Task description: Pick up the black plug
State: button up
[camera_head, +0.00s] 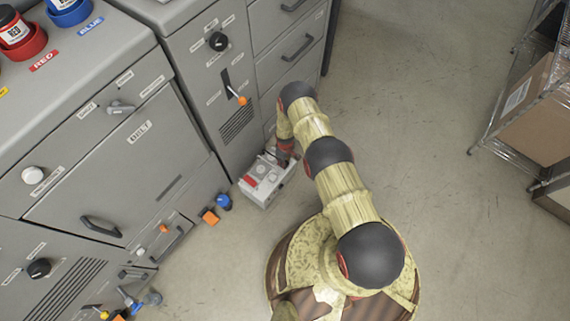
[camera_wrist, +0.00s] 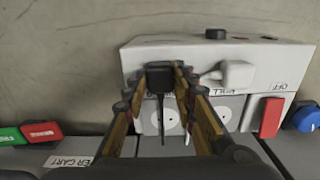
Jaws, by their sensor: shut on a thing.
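In the wrist view the black plug (camera_wrist: 160,74) sits between the fingertips of my gripper (camera_wrist: 162,80), which is shut on it. A thin dark strip runs down from the plug towards me. Behind it is the front of a white box (camera_wrist: 130,60) with pale round sockets. I cannot tell whether the plug touches the box. In the head view the white box (camera_head: 257,191) stands low beside the grey cabinets, with my gripper (camera_head: 285,155) over its far right part. The plug is hidden there.
A white plug-like piece (camera_wrist: 236,73) sits right of the black plug, with a red switch (camera_wrist: 270,117) marked OFF beyond it. Grey cabinets (camera_head: 185,140) line the left. A wire shelf with a cardboard box (camera_head: 538,105) stands at right.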

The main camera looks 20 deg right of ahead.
jog(key=c, duration=0.5)
jog(key=shift+o, duration=0.2)
jog(key=shift+r+p, duration=0.3)
jog(key=shift+r, duration=0.35)
notch_tip(320, 180, up, 3)
jog(key=shift+s+f+p, duration=0.15)
jog(key=shift+p, duration=0.55)
jog(key=s+a+r+p, duration=0.2)
jog(key=s+r+p, duration=0.1)
jog(key=s, duration=0.3)
jog(key=s+a+r+p, duration=0.3)
jog(key=s+r, duration=0.3)
jog(key=shift+s+a, duration=0.25)
jog(key=shift+s, duration=0.05)
jog(key=shift+d, duration=0.1)
